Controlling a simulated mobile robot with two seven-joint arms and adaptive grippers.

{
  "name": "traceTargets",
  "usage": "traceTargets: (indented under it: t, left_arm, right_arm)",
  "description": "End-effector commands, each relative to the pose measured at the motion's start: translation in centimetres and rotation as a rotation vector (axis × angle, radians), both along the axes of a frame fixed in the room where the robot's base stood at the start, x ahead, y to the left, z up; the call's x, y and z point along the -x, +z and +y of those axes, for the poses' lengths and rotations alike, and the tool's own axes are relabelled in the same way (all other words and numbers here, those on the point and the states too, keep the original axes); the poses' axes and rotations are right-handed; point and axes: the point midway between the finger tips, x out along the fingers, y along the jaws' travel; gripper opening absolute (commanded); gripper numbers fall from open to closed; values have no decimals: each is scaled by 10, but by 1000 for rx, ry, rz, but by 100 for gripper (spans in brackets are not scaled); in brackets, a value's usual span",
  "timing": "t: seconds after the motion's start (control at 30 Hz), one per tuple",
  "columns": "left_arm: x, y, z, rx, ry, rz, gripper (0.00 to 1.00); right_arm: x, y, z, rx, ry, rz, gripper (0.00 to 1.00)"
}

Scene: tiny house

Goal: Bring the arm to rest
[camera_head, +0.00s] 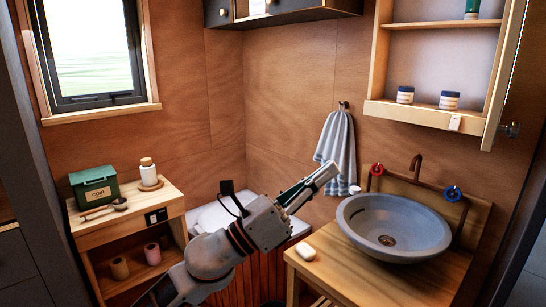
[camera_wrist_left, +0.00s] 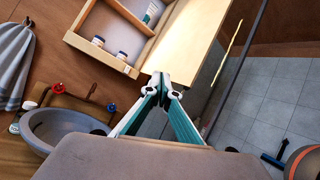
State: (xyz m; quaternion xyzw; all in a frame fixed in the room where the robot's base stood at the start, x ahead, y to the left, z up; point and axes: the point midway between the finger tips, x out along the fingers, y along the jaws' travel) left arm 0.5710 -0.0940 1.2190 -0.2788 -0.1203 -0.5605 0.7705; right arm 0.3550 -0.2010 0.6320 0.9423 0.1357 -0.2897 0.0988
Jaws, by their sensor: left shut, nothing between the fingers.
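My left arm comes in from the bottom left of the head view, and its gripper (camera_head: 325,177) is raised between the towel and the sink, pointing up and right. In the left wrist view the gripper's fingertips (camera_wrist_left: 161,82) meet, with nothing between them. The gripper seems to touch nothing. My right gripper is in neither view.
A striped towel (camera_head: 337,145) hangs behind. An open cabinet (camera_head: 436,55) is upper right. A shelf unit (camera_head: 160,202) holds a green box (camera_head: 95,185).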

Motion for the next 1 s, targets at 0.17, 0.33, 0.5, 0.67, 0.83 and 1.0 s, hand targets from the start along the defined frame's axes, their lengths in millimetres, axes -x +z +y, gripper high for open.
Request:
traceTargets:
  t: [0.17,0.33,0.5,0.67,0.83,1.0]
  left_arm:
    - [-22,-60,37,186,-20,348,0]
    - [-35,-125,74,373,-26,660,0]
    - [-36,-199,112,573,-16,957,0]
    - [-24,-275,148,774,9,1221,0]
    - [4,-354,184,993,52,1467,0]
    - [45,-428,217,1216,113,1679,0]
  right_arm:
    - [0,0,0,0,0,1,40]
    - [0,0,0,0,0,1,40]
    - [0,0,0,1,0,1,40]
    - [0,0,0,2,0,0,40]
    - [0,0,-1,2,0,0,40]
    - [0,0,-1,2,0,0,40]
